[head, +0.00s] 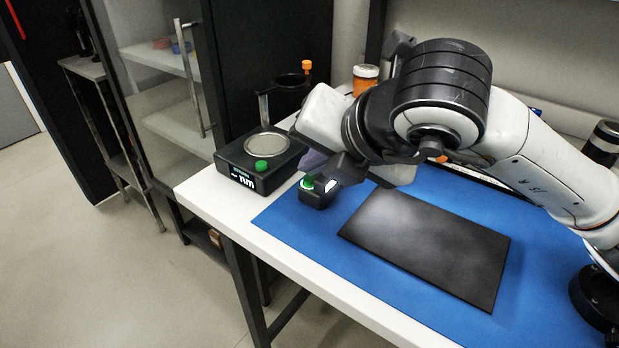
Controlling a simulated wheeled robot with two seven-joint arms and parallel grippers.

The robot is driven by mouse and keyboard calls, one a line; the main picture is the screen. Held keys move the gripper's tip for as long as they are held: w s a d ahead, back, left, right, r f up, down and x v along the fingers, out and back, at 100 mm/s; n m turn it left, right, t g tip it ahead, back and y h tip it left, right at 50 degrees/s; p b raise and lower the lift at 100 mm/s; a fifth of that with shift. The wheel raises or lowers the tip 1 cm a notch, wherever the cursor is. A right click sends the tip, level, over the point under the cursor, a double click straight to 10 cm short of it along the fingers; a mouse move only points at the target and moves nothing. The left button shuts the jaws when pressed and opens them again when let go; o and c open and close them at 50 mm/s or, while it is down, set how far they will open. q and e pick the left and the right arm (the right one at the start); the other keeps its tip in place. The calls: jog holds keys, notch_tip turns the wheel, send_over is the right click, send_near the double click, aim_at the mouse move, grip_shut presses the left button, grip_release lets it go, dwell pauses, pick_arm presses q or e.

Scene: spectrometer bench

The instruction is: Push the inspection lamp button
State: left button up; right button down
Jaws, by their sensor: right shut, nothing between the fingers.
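A small black box (315,200) with a green button (307,183) on top and a pale mark on its side sits at the left part of the blue mat; I take it for the inspection lamp button. My right gripper (338,178) is shut and empty. It reaches down from the upper right, just above and right of the green button, and covers part of the box. I cannot tell whether a fingertip touches it. My left gripper is not in view.
A black spectrometer (250,180) with a lit "nm" display and its own green button (261,165) stands left of the box. A flat black panel (430,245) lies on the blue mat (300,244). An orange jar (365,80) stands behind my arm. The table's front edge is clear.

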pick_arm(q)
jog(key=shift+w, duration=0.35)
pick_arm(e)
jog(key=shift+f, duration=0.1)
pick_arm(q)
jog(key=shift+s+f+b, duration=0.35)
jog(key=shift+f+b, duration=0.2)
jog(key=shift+b, duration=0.05)
pick_arm(e)
jog(key=shift+f, duration=0.35)
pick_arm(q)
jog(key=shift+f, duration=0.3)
pick_arm(e)
jog(key=shift+f, duration=0.25)
pick_arm(q)
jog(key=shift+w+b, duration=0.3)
jog(key=shift+b, duration=0.2)
pick_arm(e)
jog(key=shift+s+f, duration=0.15)
jog(key=shift+f, duration=0.15)
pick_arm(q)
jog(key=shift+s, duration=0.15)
pick_arm(e)
jog(key=shift+r, duration=0.45)
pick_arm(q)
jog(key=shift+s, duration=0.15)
pick_arm(e)
jog(key=shift+r, duration=0.7)
